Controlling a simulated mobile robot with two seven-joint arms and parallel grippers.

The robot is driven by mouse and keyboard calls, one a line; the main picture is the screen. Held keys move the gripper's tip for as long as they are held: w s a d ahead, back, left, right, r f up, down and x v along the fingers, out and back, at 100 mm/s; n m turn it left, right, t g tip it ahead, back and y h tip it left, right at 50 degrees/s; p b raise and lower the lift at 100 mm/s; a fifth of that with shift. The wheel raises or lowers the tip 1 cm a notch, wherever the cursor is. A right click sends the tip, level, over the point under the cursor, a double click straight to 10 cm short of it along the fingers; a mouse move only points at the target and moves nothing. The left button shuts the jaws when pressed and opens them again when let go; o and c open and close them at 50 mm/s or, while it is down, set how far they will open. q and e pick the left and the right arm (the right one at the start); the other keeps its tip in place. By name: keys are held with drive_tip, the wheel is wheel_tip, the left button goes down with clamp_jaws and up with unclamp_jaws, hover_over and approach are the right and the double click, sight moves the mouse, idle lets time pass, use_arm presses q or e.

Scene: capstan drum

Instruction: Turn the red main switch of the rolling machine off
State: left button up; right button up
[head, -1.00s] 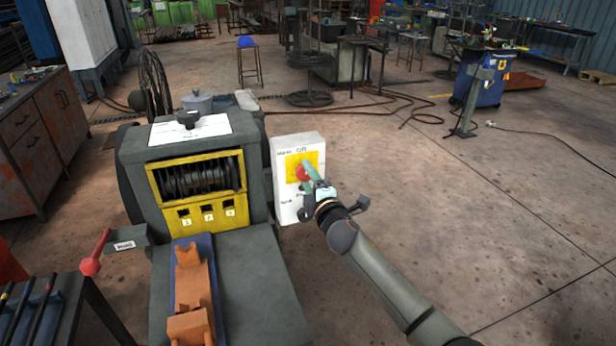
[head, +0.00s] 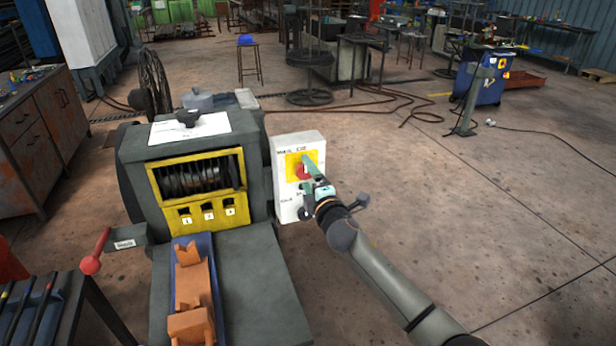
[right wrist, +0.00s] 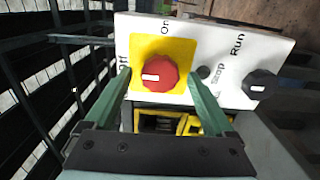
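The red main switch (right wrist: 155,72) is a round knob on a yellow plate (right wrist: 180,50), on the white control box (head: 287,205) right of the rolling machine (head: 135,170). In the right wrist view, its white mark lies on the left half, towards the partly hidden "Off" label; "On" is at the top. In the head view the switch (head: 301,171) is partly covered by my right gripper (head: 310,178). The right gripper's green fingers are open, one on either side of the knob, with a small gap visible at each side. My left gripper is not in view.
A black Run/Stop knob (right wrist: 259,85) sits on the same box, close to the right finger. A red-knobbed lever (head: 92,264) stands at the machine's left. The floor right of the box is clear.

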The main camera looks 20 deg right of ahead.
drive_tip(key=s, duration=1.2)
drive_tip(key=shift+s+d, duration=0.2)
drive_tip(key=shift+s, duration=0.05)
idle(0.3)
drive_tip(key=s+d+f+m+g+h, duration=0.2)
drive_tip(key=s+f+m+g, duration=0.5)
drive_tip(key=s+f+m, duration=0.45)
drive_tip(key=s+a+f+m+g+y, duration=0.1)
drive_tip(key=s+f+m+g, duration=0.25)
drive_tip(key=s, duration=0.75)
drive_tip(key=s+a+f+m+g+y, duration=0.1)
drive_tip(key=s+f+m+g, duration=0.2)
drive_tip(key=s, duration=0.8)
drive_tip(key=w+a+f+t+y, duration=0.1)
drive_tip(key=w+a+f+t, duration=0.1)
drive_tip(key=f, duration=0.3)
drive_tip(key=w+a+f+n+t, duration=0.1)
drive_tip(key=w+a+f+t, duration=0.1)
drive_tip(key=f, duration=0.3)
drive_tip(key=shift+w+a+f+t+y, duration=0.15)
drive_tip(key=shift+w+f+t+y, duration=0.05)
drive_tip(key=shift+f+t+y, duration=0.2)
